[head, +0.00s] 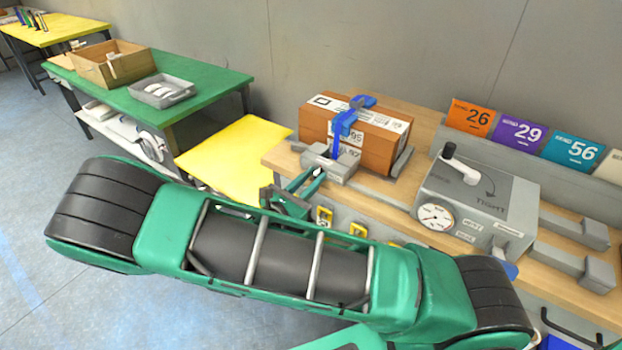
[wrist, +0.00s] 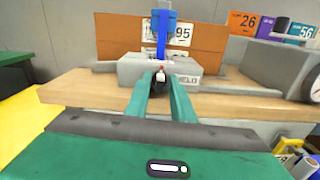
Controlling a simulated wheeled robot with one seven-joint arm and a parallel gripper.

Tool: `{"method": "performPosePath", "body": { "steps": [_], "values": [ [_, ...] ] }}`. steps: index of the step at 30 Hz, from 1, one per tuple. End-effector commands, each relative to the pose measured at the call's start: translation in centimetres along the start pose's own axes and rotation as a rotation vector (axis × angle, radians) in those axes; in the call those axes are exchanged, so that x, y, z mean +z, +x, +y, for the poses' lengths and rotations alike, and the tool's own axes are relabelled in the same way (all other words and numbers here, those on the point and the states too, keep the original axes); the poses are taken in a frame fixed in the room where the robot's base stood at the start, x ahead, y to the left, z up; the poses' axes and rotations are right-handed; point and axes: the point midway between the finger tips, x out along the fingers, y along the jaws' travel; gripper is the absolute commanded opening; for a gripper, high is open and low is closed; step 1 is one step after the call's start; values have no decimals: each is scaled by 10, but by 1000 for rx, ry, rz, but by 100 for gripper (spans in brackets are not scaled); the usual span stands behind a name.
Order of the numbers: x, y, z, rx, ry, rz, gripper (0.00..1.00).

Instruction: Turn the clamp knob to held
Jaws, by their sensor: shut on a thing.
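The clamp is a grey block (head: 333,163) on the wooden bench, with a blue clamp arm (head: 347,125) reaching over a brown box (head: 383,139). In the wrist view the block (wrist: 180,70) carries a label that appears to read HELD at its right. My gripper (head: 318,174) is at the front of this block. In the wrist view its green fingers (wrist: 160,82) close on the small clamp knob (wrist: 160,76), which shows a red mark on top. The fingers hide most of the knob, so its exact angle cannot be told.
A grey box with a gauge (head: 436,217) and a black-handled crank (head: 449,151) stands to the right on the bench. Numbered cards (head: 517,134) stand behind it. A yellow surface (head: 232,158) and a green table (head: 190,72) are at left.

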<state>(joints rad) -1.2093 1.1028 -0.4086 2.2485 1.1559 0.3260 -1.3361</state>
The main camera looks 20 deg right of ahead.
Motion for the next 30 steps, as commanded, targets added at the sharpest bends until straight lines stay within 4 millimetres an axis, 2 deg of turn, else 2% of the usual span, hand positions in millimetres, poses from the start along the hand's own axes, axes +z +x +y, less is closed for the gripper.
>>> {"method": "performPosePath", "body": {
  "steps": [8, 30],
  "values": [
    [0, -1, 1, 5, 190, 1, 0],
    [-2, -2, 0, 6, 892, 5, 0]
  ]
}}
